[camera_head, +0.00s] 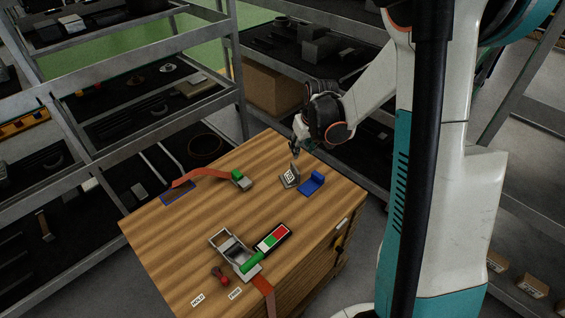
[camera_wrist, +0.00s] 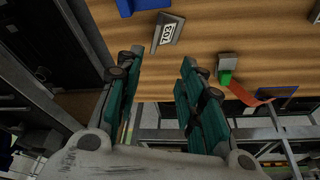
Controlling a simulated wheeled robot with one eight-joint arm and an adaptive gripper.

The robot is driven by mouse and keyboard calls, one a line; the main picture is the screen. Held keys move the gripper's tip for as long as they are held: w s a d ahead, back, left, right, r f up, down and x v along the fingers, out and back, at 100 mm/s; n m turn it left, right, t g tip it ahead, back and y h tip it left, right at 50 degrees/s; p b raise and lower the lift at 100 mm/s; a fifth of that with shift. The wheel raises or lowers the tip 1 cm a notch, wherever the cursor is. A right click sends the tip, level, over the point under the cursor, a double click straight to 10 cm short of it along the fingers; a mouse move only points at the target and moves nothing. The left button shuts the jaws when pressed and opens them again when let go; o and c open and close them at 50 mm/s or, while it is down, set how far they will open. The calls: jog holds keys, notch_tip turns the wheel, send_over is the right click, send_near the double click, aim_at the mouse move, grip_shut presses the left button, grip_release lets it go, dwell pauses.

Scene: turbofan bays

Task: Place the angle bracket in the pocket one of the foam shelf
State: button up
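The grey angle bracket (camera_head: 289,178) stands on the wooden table, with a white printed label on one face. It also shows near the top of the wrist view (camera_wrist: 168,32). My gripper (camera_head: 298,150) hangs just above and behind it at the table's far edge. In the wrist view my gripper's two teal-padded fingers (camera_wrist: 158,66) are apart with nothing between them; the bracket lies beyond the fingertips. Dark foam-lined shelves (camera_head: 140,112) are on the grey rack at the left; I cannot tell which pocket is one.
A blue bracket-shaped block (camera_head: 311,183) is right beside the bracket. A green-handled clamp with a red strap (camera_head: 212,173) lies to the left. A larger green-handled fixture (camera_head: 237,252) and a red-green panel (camera_head: 272,238) are nearer. The table's middle is mostly clear. A cardboard box (camera_head: 272,88) is behind.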

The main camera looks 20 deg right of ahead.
jog(key=b, duration=0.3)
send_over(295, 168)
jog(key=s, duration=0.3)
jog(key=f, duration=1)
jog(key=shift+w+d+f, duration=0.2)
jog(key=shift+d+f, duration=0.05)
jog(key=shift+f, duration=0.05)
jog(key=shift+w+b+x, duration=0.2)
jog(key=shift+b+x, duration=0.4)
jog(key=shift+x, duration=0.85)
jog(key=shift+w+b+x, duration=0.15)
jog(key=shift+b+x, duration=0.45)
jog(key=shift+x, duration=0.85)
jog(key=shift+a+r, duration=0.15)
grip_shut()
